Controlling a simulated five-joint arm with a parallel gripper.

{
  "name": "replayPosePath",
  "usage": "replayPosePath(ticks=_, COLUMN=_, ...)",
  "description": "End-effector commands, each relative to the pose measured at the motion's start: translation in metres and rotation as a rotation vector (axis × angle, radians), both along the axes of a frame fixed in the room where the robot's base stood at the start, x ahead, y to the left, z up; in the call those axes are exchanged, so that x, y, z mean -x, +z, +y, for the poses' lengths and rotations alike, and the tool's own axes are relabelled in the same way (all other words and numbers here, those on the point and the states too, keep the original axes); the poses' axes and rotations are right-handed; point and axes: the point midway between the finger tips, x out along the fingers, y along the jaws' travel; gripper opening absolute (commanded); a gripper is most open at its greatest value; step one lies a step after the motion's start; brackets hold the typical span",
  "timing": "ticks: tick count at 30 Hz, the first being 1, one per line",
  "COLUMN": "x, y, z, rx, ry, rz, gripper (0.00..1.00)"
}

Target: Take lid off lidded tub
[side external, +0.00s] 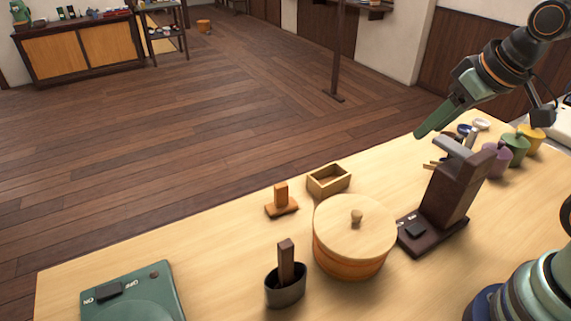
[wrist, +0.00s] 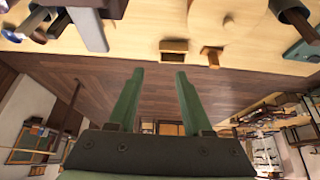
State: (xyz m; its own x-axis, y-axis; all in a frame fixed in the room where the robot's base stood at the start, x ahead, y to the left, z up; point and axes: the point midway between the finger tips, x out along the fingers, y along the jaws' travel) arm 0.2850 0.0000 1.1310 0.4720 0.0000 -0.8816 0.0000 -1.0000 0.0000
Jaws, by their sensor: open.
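The lidded tub (side external: 350,258) is a round wooden tub on the table, right of centre in the side view. Its pale wooden lid (side external: 335,218) sits on top with a small round knob (side external: 356,216) in the middle. My gripper (side external: 420,135) is up in the air at the right, well apart from the tub and above the table's far edge. In the wrist view, my gripper (wrist: 158,75) shows two green fingers spread apart with nothing between them.
A dark upright device (side external: 447,200) stands just right of the tub. A small wooden box (side external: 329,180), a wooden block stand (side external: 281,199) and a dark holder (side external: 286,287) are close by. Coloured cups (side external: 514,147) stand far right. A green switch device (side external: 130,295) lies front left.

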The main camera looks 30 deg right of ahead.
Motion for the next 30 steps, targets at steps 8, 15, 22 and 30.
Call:
replayPosePath(ticks=8, x=0.000, y=0.000, z=0.000, rx=0.000, ry=0.000, rz=0.000, gripper=0.62)
replayPosePath(ticks=15, x=-0.002, y=0.000, z=0.009, rx=0.043, ry=0.113, rz=0.036, gripper=0.62)
replayPosePath(ticks=22, x=-0.011, y=-0.005, z=0.054, rx=0.229, ry=0.697, rz=0.188, gripper=0.62)
replayPosePath(ticks=30, x=-0.012, y=-0.015, z=0.110, rx=0.391, ry=1.436, rz=0.324, gripper=0.62)
